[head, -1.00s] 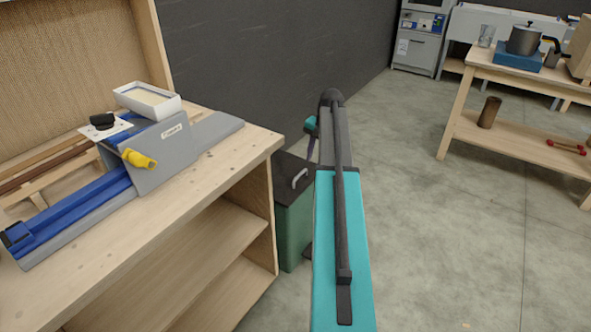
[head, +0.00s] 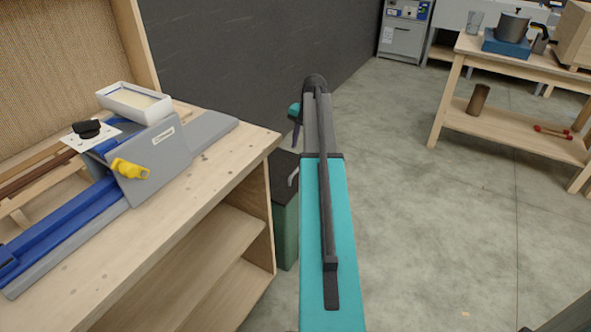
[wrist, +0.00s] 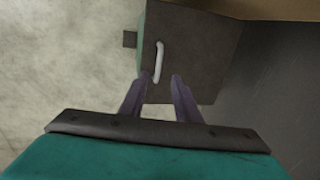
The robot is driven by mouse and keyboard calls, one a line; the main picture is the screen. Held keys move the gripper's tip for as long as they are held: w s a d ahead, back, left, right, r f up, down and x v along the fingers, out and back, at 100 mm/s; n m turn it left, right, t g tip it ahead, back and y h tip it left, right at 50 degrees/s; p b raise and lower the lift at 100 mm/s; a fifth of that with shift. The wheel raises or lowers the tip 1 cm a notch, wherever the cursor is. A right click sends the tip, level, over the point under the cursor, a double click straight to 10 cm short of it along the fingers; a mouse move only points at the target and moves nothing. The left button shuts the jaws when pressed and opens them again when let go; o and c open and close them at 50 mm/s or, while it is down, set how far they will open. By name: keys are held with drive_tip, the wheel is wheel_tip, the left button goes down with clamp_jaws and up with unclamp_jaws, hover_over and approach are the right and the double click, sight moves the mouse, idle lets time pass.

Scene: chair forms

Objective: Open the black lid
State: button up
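The black lid (head: 281,172) lies flat on a green bin (head: 287,232) beside the workbench. My arm hides its right part. A pale handle (head: 293,177) stands on the lid, partly covered by my arm. In the wrist view the lid (wrist: 205,55) fills the upper middle, with the handle (wrist: 159,62) on its left part. My gripper (wrist: 158,78) is open and empty, its two purple fingers apart. The handle's lower end shows between the fingertips in the picture. I cannot tell the height gap; no contact is visible.
A wooden workbench (head: 205,185) with a blue and grey device (head: 150,155) stands left of the bin. A dark wall (head: 240,60) rises behind. A wooden table (head: 500,58) with a pot (head: 512,27) stands at the right. The floor between is clear.

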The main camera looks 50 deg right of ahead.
sight(294, 173)
drive_tip(key=f, duration=0.4)
drive_tip(key=w+f, duration=0.1)
drive_tip(key=f, duration=0.4)
drive_tip(key=w+f+b, duration=0.1)
drive_tip(key=f, duration=0.3)
drive_tip(key=shift+w+a+f, duration=0.2)
drive_tip(key=shift+w+a, duration=0.05)
drive_tip(key=shift+a, duration=0.05)
clamp_jaws()
